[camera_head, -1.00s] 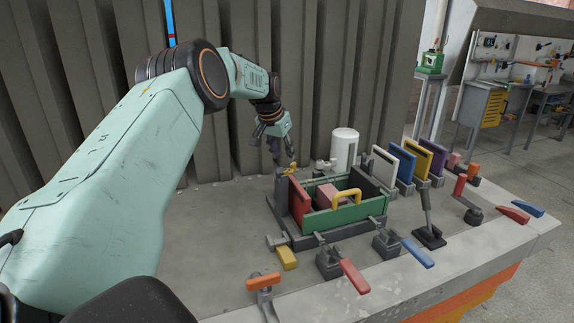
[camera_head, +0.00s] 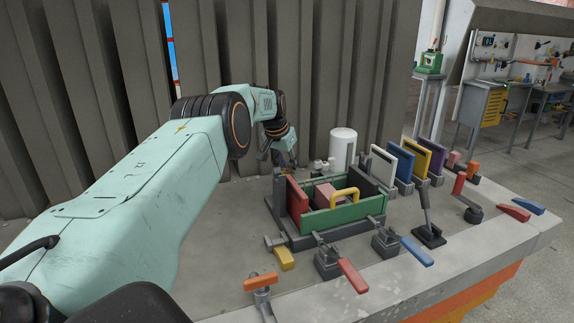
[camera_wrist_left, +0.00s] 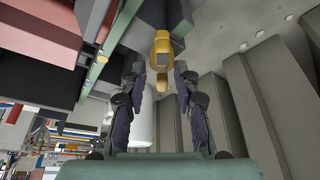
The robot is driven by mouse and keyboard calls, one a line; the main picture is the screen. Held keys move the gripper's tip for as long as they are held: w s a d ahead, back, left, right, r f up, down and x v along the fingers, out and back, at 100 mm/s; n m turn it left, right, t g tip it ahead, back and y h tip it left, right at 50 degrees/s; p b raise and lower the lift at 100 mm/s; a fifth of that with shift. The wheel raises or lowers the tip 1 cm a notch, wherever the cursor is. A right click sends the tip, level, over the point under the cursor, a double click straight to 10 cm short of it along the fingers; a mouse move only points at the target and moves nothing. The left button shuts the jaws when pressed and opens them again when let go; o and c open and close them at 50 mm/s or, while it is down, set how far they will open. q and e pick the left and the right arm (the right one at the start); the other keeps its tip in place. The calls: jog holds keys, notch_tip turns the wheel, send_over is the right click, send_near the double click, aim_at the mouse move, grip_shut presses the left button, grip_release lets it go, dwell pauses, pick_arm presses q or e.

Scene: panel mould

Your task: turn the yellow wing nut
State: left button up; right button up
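The yellow wing nut (camera_wrist_left: 161,46) shows in the left wrist view, just beyond and between the tips of my left gripper (camera_wrist_left: 160,70). The two dark fingers are apart, with a visible gap on both sides of the nut, and nothing is held. In the head view my left gripper (camera_head: 286,158) points down behind the red panel (camera_head: 297,198) of the mould (camera_head: 345,216). I cannot make out the wing nut in that view now. My right gripper is not in view.
A white cylinder (camera_head: 343,148) stands behind the mould. White, blue, yellow and purple panels (camera_head: 437,168) stand to its right. Clamps with red (camera_head: 352,276), blue (camera_head: 417,252) and orange (camera_head: 261,282) handles line the front. The table top left of the mould is clear.

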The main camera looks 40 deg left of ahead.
pick_arm(q)
jog(key=shift+s+a, duration=0.15)
jog(key=shift+a, duration=0.1)
jog(key=shift+c, duration=1.4)
jog(key=shift+d, duration=0.2)
grip_shut()
jog(key=shift+a, duration=0.1)
